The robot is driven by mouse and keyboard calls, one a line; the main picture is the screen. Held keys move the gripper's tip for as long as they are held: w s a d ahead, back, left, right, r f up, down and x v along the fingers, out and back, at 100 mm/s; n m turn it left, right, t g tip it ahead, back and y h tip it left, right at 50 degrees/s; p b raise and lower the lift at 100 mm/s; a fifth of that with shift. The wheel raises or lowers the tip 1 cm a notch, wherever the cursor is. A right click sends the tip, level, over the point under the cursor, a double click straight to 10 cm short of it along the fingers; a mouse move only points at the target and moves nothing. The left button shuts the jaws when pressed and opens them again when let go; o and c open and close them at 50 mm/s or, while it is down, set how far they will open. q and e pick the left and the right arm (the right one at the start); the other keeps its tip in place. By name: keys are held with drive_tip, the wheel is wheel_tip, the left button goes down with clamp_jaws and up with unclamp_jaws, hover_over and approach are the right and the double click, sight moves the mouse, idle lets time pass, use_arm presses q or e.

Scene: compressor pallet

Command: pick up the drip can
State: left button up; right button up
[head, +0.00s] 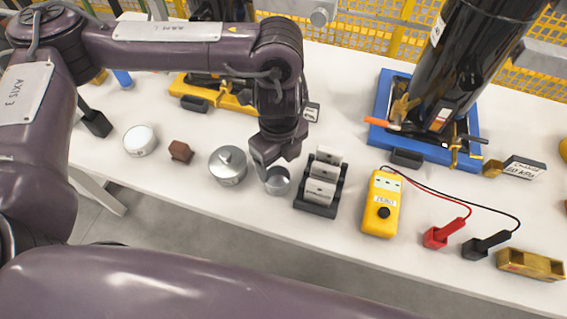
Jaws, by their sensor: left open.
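A small open grey metal can (278,182), which looks like the drip can, stands upright on the white table near its front edge. My left gripper (266,165) points down at it from above and behind. One finger shows at the can's upper left rim; the other finger is hard to make out. The jaws are open, and I cannot tell whether a finger touches the can. My right gripper is not in view.
A lidded metal pot (228,167) stands close to the left of the can. A black rack with white blocks (319,190) stands close to the right. Further right are a yellow meter (382,204) and a blue base (384,101) carrying a black cylinder (455,60).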

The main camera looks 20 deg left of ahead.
sight(278, 179)
use_arm(q)
drive_tip(key=shift+w+a+f, duration=0.1)
drive_tip(key=shift+w+f, duration=0.1)
drive_tip(key=shift+f, duration=0.15)
drive_tip(key=f, duration=0.2)
drive_tip(key=f+b, duration=0.1)
drive_tip(key=f, duration=0.1)
drive_tip(key=s+f, duration=0.1)
drive_tip(key=f, duration=0.1)
drive_tip(key=shift+a+f+b, duration=0.1)
drive_tip(key=shift+f+b, duration=0.1)
drive_tip(key=shift+b, duration=0.2)
drive_tip(key=shift+w+f, duration=0.1)
drive_tip(key=shift+f, duration=0.15)
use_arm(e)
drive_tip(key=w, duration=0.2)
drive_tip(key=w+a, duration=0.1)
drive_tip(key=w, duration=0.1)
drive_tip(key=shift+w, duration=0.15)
use_arm(q)
drive_tip(key=c, duration=1)
